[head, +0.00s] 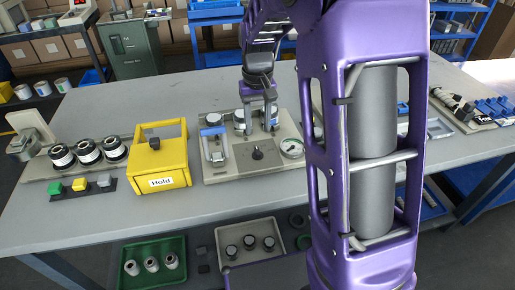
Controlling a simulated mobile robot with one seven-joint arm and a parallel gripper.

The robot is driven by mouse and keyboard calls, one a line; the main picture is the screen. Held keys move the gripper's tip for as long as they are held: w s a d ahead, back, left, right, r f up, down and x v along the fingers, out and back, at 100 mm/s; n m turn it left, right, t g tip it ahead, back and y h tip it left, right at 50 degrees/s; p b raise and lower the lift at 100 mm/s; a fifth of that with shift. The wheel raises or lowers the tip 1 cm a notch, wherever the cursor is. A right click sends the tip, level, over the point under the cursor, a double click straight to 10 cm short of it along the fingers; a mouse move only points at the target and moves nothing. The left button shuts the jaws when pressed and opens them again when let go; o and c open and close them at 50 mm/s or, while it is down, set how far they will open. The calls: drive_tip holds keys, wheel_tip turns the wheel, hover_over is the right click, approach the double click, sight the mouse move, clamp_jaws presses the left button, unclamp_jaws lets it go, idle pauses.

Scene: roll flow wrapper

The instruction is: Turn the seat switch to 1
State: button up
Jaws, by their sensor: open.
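A grey fixture plate (225,172) lies on the table in the middle of the head view. A small black rotary knob (257,153) sits on its front part and looks like the seat switch. Its position marks are too small to read, so I cannot tell its setting. My gripper (259,126) points down over the plate, just behind the knob and apart from it. Its fingers are open, in front of the cylindrical parts (240,117) at the plate's back. I cannot tell whether the fingers touch these parts.
A blue-handled clamp (213,143) stands left of the knob and a round gauge (291,148) right of it. A yellow box labelled Hold (160,168) with a black knob stands further left. Several rolls (88,150) and coloured buttons (79,185) are at far left. My arm hides the table's right-middle.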

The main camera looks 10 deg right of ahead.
sight(257, 150)
wheel_tip(257, 150, down, 8)
drive_tip(key=shift+f+b, duration=0.2)
drive_tip(key=shift+b, duration=0.45)
clamp_jaws()
